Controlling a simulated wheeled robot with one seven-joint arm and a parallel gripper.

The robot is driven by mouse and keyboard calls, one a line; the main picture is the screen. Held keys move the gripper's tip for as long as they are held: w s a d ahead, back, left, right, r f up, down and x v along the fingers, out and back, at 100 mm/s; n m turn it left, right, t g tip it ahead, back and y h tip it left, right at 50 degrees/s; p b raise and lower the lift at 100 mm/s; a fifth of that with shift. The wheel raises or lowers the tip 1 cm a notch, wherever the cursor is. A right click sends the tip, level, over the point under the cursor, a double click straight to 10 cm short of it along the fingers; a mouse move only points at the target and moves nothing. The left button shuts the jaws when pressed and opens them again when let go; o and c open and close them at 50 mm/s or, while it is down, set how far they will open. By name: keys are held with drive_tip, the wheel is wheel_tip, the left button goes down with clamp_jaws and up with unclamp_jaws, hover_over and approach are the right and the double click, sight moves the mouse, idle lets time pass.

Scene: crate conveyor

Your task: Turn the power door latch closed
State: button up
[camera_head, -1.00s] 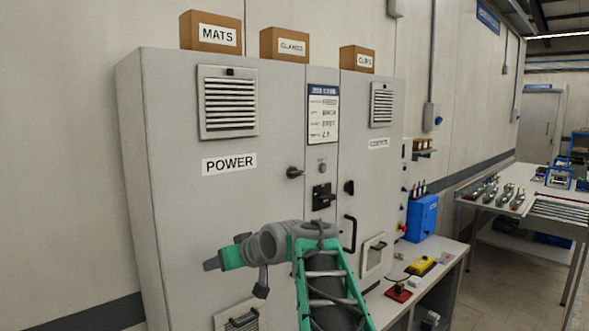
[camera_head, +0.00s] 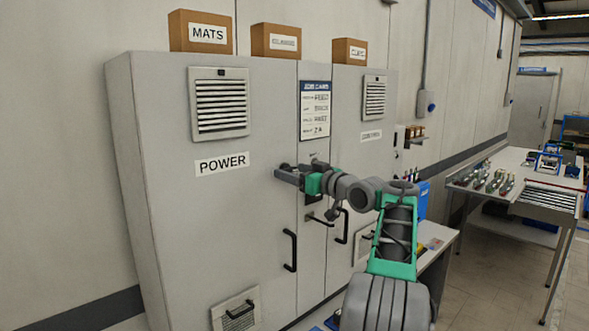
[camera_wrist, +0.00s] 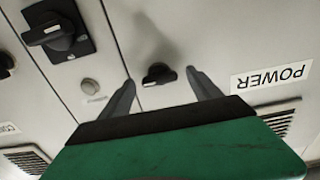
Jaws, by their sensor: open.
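The power door (camera_head: 215,215) is the large grey left cabinet door with the POWER label (camera_head: 222,163). It looks flush with the cabinet front. Its latch (camera_wrist: 158,74) is a small dark knob near the door edge, seen in the wrist view. My gripper (camera_head: 281,173) is at the latch and hides it in the head view. In the wrist view my gripper's two fingers (camera_wrist: 160,79) are spread apart, one on each side of the latch. They appear not to touch it. The exact turn of the latch is hard to tell.
A black rotary switch (camera_wrist: 57,30) and a grey button (camera_wrist: 90,86) are on the panel beside the latch. A black door handle (camera_head: 290,250) sits below. A workbench (camera_head: 440,238) stands right of the cabinet. Boxes (camera_head: 200,31) rest on top.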

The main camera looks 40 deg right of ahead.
drive_tip(key=shift+c, duration=0.5)
drive_tip(key=c, duration=1.3)
drive_tip(key=shift+f+n+b, duration=0.1)
drive_tip(key=shift+n+b, duration=0.2)
drive_tip(key=shift+b, duration=0.1)
drive_tip(key=n+b, duration=0.6)
drive_tip(key=n, duration=0.6)
drive_tip(key=shift+n, duration=0.3)
drive_tip(key=n+b, duration=0.1)
drive_tip(key=n, duration=0.3)
drive_tip(key=shift+n, duration=0.4)
